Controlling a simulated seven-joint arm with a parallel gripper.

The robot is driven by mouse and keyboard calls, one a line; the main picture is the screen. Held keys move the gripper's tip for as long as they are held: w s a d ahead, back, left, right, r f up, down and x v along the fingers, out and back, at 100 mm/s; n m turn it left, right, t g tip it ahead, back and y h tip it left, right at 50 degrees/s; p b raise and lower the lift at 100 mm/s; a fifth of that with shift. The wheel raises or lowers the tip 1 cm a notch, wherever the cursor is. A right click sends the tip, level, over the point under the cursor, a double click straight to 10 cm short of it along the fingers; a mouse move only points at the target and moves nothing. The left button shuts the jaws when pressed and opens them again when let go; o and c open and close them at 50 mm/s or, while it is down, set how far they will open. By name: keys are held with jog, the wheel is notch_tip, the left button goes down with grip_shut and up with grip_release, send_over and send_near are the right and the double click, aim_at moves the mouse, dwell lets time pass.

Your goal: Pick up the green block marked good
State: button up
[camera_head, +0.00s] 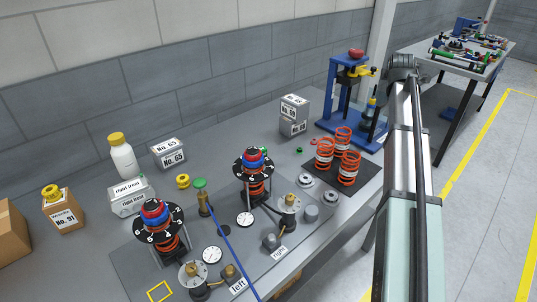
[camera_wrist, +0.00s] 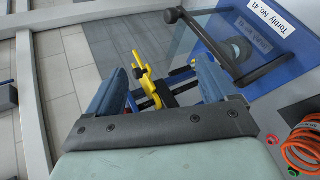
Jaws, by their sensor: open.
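My gripper (camera_wrist: 163,68) shows in the wrist view with its two blue-grey fingers apart and nothing held between them. A yellow lever-like part (camera_wrist: 148,82) shows beyond the gap, and I cannot tell how far off it is. In the head view a small green piece (camera_head: 299,150) lies on the bench left of the orange springs. I cannot read any marking on it, so I cannot tell whether it is the block marked good. In the head view my arm rises on the right, and my fingers cannot be made out there.
A blue press (camera_head: 333,98) stands at the bench's back right, close to my arm. Orange springs (camera_head: 324,155) stand on a dark mat. Two strut assemblies (camera_head: 255,172), labelled boxes (camera_head: 129,197) and a white bottle (camera_head: 121,158) crowd the left. Another table (camera_head: 450,62) stands farther back.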

jog(key=s+a+f+m+g+y, duration=0.25)
jog(key=s+a+f, duration=0.2)
jog(key=a, duration=0.95)
jog(key=s+a+f+m+g+y, duration=0.2)
jog(key=s+a+f+m+g, duration=0.3)
jog(key=a, duration=1)
jog(key=s+a+f+m+y, duration=0.25)
jog(key=s+a, duration=0.35)
jog(key=a, duration=0.8)
jog(key=shift+n, duration=0.5)
jog(key=x, duration=0.7)
jog(key=shift+w+a+f, duration=0.1)
jog(key=shift+w+f, duration=0.2)
jog(key=shift+w, duration=0.05)
jog(key=shift+s+x, duration=0.15)
jog(key=shift+x, duration=1.15)
jog(key=shift+s+x, duration=0.15)
jog(key=shift+x, duration=1.15)
jog(key=shift+f, duration=0.1)
jog(key=shift+c, duration=0.2)
jog(key=c, duration=1)
